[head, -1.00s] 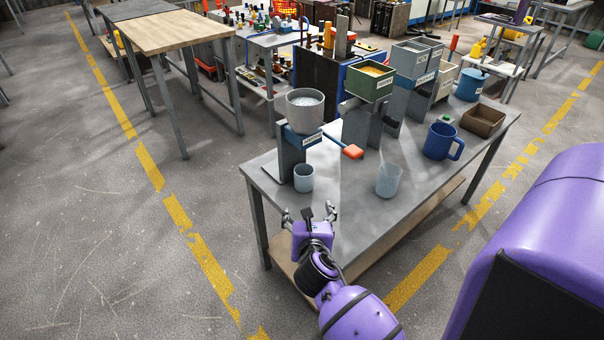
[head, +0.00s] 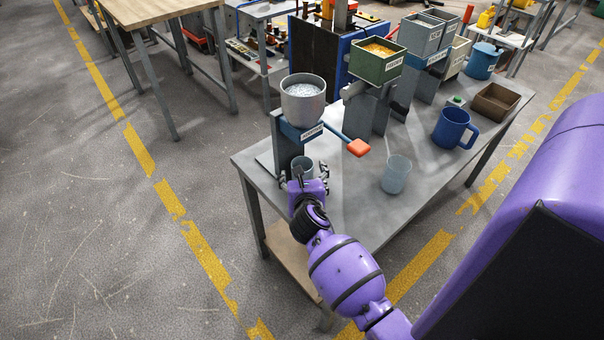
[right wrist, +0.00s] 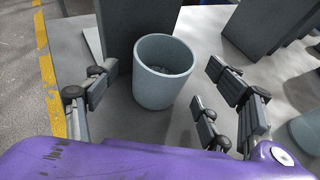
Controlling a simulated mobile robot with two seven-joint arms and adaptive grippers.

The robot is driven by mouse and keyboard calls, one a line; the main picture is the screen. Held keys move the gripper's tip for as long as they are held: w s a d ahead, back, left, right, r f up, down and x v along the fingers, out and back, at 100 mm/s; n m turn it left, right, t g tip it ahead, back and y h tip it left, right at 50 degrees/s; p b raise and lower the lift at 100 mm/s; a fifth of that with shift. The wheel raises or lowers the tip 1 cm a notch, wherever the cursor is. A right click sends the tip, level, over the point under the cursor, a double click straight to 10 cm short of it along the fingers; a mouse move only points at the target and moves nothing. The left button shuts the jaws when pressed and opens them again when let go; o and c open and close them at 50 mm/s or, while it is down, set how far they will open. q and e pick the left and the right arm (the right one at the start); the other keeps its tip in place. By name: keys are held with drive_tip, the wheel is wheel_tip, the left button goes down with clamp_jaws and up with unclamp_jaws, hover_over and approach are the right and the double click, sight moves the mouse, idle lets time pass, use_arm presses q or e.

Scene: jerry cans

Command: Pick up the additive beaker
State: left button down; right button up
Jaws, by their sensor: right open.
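A small grey beaker (head: 302,164) stands upright on the metal table, beneath the round hopper at the left end. In the right wrist view the beaker (right wrist: 165,85) stands ahead between the spread fingers, with clear gaps on both sides; some grey material seems to lie at its bottom. My right gripper (head: 304,178) is open and empty, just on the near side of the beaker, and hides its lower part in the head view. I take this as the additive beaker; the hopper's label is too small to read surely. My left gripper is not in view.
The hopper (head: 303,101) on its grey stand holds pale grains; a lever with an orange paddle (head: 358,147) sticks out rightward.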

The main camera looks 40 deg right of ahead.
drive_tip(key=shift+x, duration=0.95)
drive_tip(key=c, duration=1.2)
drive_tip(key=shift+c, duration=0.4)
drive_tip(key=shift+r, duration=0.15)
